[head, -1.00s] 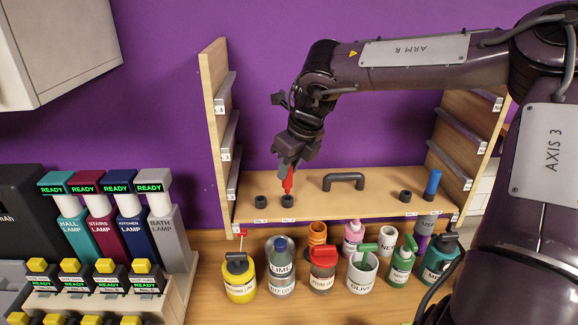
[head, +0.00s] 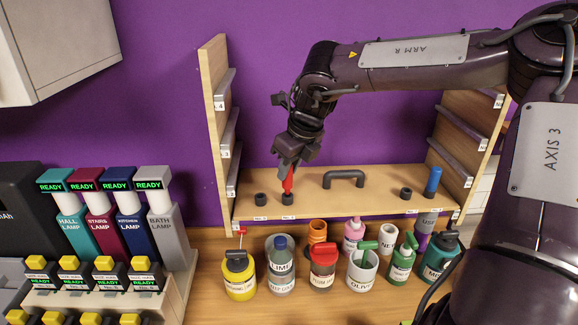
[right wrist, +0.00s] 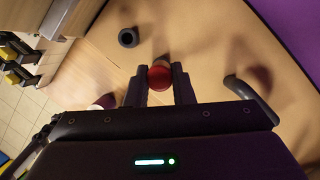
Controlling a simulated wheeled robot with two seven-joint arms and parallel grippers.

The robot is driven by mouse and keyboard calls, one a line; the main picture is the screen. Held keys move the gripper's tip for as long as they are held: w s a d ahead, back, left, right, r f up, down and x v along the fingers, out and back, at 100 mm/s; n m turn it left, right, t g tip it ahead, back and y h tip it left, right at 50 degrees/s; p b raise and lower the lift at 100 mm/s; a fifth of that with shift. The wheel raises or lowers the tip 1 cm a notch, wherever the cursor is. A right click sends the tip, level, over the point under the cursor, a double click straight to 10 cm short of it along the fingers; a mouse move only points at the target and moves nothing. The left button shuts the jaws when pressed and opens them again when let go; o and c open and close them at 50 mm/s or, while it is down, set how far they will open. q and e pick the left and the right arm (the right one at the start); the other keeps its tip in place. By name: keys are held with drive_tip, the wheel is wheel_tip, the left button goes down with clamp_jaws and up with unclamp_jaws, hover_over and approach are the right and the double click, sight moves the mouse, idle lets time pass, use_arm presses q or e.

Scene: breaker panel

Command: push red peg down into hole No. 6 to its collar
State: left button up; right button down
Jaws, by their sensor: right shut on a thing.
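The red peg (head: 288,182) stands about upright at the second black ring-shaped hole (head: 288,199) from the left on the wooden shelf. Its lower end meets the hole; how deep it sits and its collar are too small to tell. My right gripper (head: 290,168) is shut on the peg from above. In the right wrist view the round red top of the peg (right wrist: 160,77) shows between the two dark fingers. I cannot read the hole's number label. My left gripper is not in view.
An empty black ring (head: 260,199) is to the left, and it also shows in the right wrist view (right wrist: 128,38). A dark handle (head: 343,179) rises to the right. Farther right are another ring (head: 405,193) and a blue peg (head: 432,182). Several labelled containers stand in front, below the shelf.

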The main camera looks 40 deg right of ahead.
sight(292, 169)
drive_tip(key=shift+f+b, duration=0.7)
drive_tip(key=shift+f, duration=0.4)
drive_tip(key=c, duration=1.2)
unclamp_jaws()
drive_tip(key=shift+o, duration=0.2)
drive_tip(key=shift+r, duration=0.1)
drive_tip(key=shift+s+r+b, duration=0.15)
drive_tip(key=shift+r+b, duration=0.2)
drive_tip(key=shift+r, duration=0.05)
drive_tip(key=b+v, duration=0.1)
drive_tip(key=v, duration=0.4)
drive_tip(key=shift+s+r+b, duration=0.15)
drive_tip(key=shift+r+b, duration=0.05)
drive_tip(key=shift+b, duration=0.15)
drive_tip(key=shift+s+r, duration=0.2)
drive_tip(key=shift+r, duration=0.4)
